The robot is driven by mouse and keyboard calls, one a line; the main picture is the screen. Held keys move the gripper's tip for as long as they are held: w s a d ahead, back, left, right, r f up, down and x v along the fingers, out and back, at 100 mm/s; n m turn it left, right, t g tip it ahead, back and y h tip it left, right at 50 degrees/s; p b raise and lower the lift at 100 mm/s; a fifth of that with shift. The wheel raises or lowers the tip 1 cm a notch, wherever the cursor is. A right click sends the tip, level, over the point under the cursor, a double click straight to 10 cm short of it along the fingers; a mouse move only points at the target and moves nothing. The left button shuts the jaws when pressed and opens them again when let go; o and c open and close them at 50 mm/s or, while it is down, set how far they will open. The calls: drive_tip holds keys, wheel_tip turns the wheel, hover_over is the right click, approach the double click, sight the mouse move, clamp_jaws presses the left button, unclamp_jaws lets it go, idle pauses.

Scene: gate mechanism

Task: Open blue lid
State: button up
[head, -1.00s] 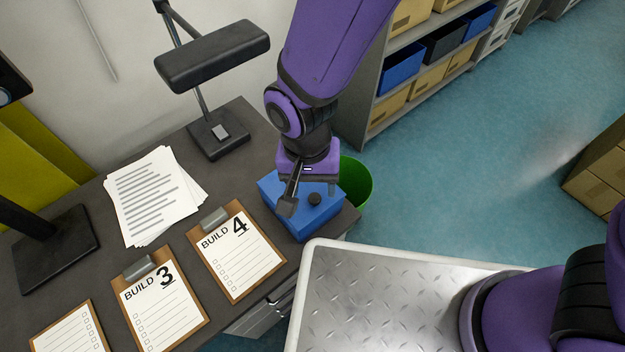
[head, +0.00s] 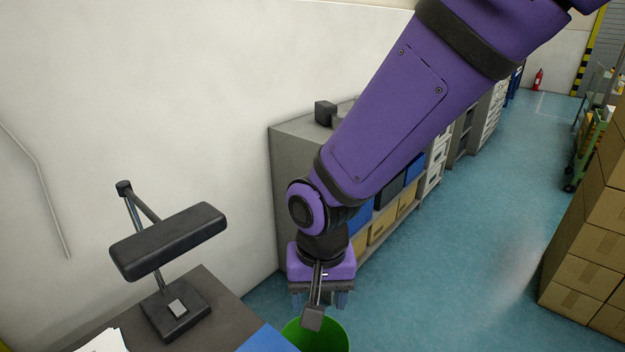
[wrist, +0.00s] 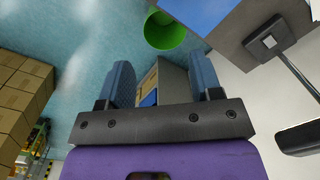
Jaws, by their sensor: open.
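The blue box (head: 266,341) shows only as a corner at the bottom edge of the head view, on the dark desk. A blue surface (wrist: 196,10) also shows at the top edge of the wrist view. I cannot tell in either view whether its lid is open or shut. My gripper (head: 320,299) hangs above and beyond the blue box, over the green bin in the head view. In the wrist view my gripper's fingers (wrist: 162,80) are wide apart with nothing between them.
The green bin (head: 318,336) stands on the floor beside the desk (head: 222,309). A black desk lamp (head: 168,244) stands on the desk at left. Grey shelves (head: 300,150) stand behind my arm. Stacked cartons (head: 590,260) stand at right, with clear floor between.

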drive_tip(key=w+d+r+t+y, duration=0.1)
drive_tip(key=w+d+r+t, duration=0.2)
drive_tip(key=d+r, duration=1.1)
drive_tip(key=s+d+r+t, duration=0.1)
drive_tip(key=s+d+r, duration=0.1)
drive_tip(key=d, duration=0.3)
drive_tip(key=s+d+r, duration=0.3)
drive_tip(key=d, duration=0.2)
drive_tip(key=s+d+r+t+h, duration=0.1)
drive_tip(key=s+d+r, duration=0.1)
drive_tip(key=d, duration=0.3)
drive_tip(key=shift+s+d+r+m+t, duration=0.3)
drive_tip(key=shift+s+r+m, duration=0.1)
drive_tip(key=shift+s, duration=0.45)
drive_tip(key=shift+f, duration=0.1)
